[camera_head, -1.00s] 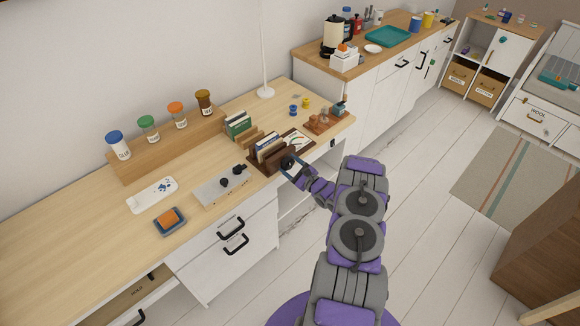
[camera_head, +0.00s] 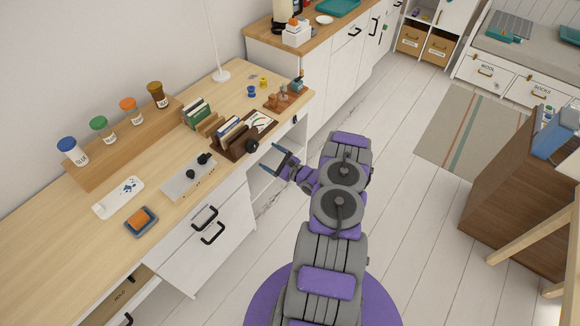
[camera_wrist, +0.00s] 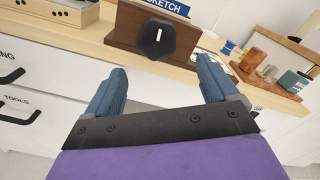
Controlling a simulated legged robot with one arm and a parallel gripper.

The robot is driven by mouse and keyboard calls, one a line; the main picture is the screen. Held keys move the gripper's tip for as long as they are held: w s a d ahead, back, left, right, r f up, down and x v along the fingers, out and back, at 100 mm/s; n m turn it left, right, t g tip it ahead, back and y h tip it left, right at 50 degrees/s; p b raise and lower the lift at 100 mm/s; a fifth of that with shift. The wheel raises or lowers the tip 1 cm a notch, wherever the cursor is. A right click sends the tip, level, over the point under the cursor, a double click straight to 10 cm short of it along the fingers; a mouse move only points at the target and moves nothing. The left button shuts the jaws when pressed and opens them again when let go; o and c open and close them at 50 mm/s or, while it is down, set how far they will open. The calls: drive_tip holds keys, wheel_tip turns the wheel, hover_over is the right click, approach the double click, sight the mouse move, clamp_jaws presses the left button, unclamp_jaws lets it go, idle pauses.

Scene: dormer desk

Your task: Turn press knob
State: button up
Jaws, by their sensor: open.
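The press is a dark brown wooden block holder (camera_head: 228,150) with upright books, near the desk's front edge. Its black faceted knob (camera_head: 252,146) faces the front of the desk. In the wrist view the knob (camera_wrist: 157,38) shows a white mark that stands nearly upright. My gripper (camera_head: 276,158) is open and empty, in front of the desk edge and apart from the knob. In the wrist view the blue fingers of my gripper (camera_wrist: 160,77) are spread wide, with the knob beyond and between them.
A grey panel with black knobs (camera_head: 186,178) lies left of the press. A wooden stand with small tools (camera_head: 284,98) and blue and yellow spools (camera_head: 252,91) are to its right. White drawers with black handles (camera_head: 205,218) are below.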

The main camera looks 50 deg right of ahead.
drive_tip(key=s+p, duration=0.1)
drive_tip(key=s, duration=0.8)
drive_tip(key=shift+s+d, duration=0.4)
drive_tip(key=shift+d, duration=0.05)
drive_tip(key=shift+f, duration=0.1)
